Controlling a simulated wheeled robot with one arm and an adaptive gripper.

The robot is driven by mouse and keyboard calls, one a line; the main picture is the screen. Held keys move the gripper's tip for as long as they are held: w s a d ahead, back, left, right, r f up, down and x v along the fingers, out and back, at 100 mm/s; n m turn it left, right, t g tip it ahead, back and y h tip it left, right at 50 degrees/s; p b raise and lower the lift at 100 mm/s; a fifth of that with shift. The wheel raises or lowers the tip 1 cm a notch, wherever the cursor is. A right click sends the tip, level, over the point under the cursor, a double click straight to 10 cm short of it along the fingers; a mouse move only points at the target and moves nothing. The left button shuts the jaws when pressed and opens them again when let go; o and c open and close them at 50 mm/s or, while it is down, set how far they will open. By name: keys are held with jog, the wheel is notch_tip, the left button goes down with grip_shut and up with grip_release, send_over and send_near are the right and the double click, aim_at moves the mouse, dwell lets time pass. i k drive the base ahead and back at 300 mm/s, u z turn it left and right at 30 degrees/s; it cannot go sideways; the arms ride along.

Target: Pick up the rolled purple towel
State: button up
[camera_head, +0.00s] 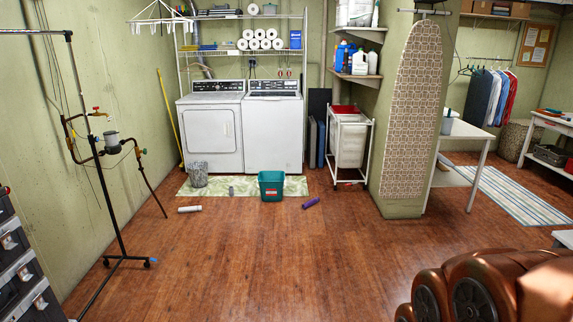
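The rolled purple towel (311,203) lies on the wooden floor, just right of the green bin and in front of the pale mat. It is small and far off in this view, lying at a slant with nothing on top of it. Copper-coloured links of my own arm fill the lower right corner. My gripper does not show, so its state and its place relative to the towel cannot be seen.
A green bin (271,186), a wire basket (197,175) and a white roll (189,209) are near the mat (240,187). A white hamper cart (350,140) stands behind the towel. A black stand (122,235) is at left. The middle floor is clear.

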aim_at(309, 203)
jog(key=z, duration=0.2)
jog(key=i, duration=3.95)
jog(key=z, duration=0.45)
jog(key=i, duration=2.55)
jog(key=u, duration=3.1)
